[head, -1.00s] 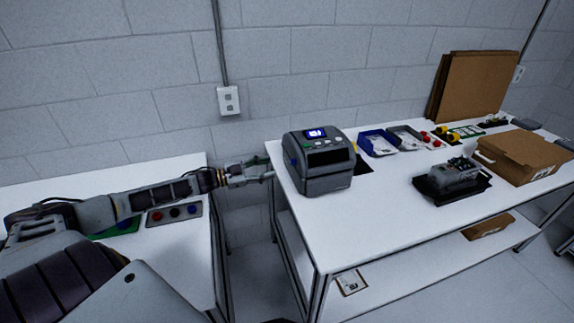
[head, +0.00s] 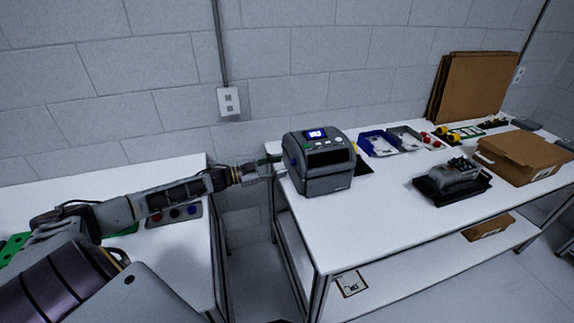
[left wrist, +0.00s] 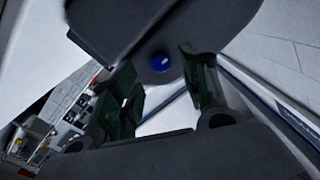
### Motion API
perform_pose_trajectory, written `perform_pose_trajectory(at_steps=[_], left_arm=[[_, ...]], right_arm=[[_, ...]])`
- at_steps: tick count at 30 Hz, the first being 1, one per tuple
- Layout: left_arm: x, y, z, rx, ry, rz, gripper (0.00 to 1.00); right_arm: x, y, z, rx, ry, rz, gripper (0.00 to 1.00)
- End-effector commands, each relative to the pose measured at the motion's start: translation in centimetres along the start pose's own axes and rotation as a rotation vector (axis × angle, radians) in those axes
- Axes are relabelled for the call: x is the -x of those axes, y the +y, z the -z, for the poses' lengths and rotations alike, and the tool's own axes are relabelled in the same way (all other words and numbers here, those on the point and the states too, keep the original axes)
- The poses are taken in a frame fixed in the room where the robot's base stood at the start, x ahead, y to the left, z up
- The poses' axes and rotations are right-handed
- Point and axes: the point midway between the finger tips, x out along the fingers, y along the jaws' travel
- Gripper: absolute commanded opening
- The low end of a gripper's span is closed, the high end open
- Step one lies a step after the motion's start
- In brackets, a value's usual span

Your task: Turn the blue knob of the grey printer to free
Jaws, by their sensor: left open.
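The grey printer (head: 325,172) stands on the left end of the white table, with a lit display on top. Its blue knob (head: 293,161) is on the left side wall and shows small in the head view. In the left wrist view the round blue knob (left wrist: 161,62) is ahead, between the fingers in the picture. My left gripper (head: 279,164) is open beside the printer's left side, its tips close to the knob. It also shows in the left wrist view (left wrist: 160,75); I cannot tell whether it touches the knob. My right gripper is not in view.
The white table (head: 385,215) holds blue and grey trays (head: 378,143), a dark device (head: 452,182) and a cardboard box (head: 522,156). A second table (head: 185,255) with a button panel (head: 175,214) lies under my left arm. A gap separates the tables.

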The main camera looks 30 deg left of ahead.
Motion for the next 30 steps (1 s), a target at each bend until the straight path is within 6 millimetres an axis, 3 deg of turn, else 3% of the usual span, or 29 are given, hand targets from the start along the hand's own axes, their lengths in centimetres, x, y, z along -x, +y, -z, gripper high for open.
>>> perform_pose_trajectory(at_steps=[18,30], left_arm=[[-3.2,-0.1,0.1,-0.001,0.001,0.001,0.45],[-3.8,0.0,0.1,0.000,0.000,0.000,0.45]], right_arm=[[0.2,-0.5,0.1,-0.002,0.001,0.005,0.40],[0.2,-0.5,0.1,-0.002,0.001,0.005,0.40]])
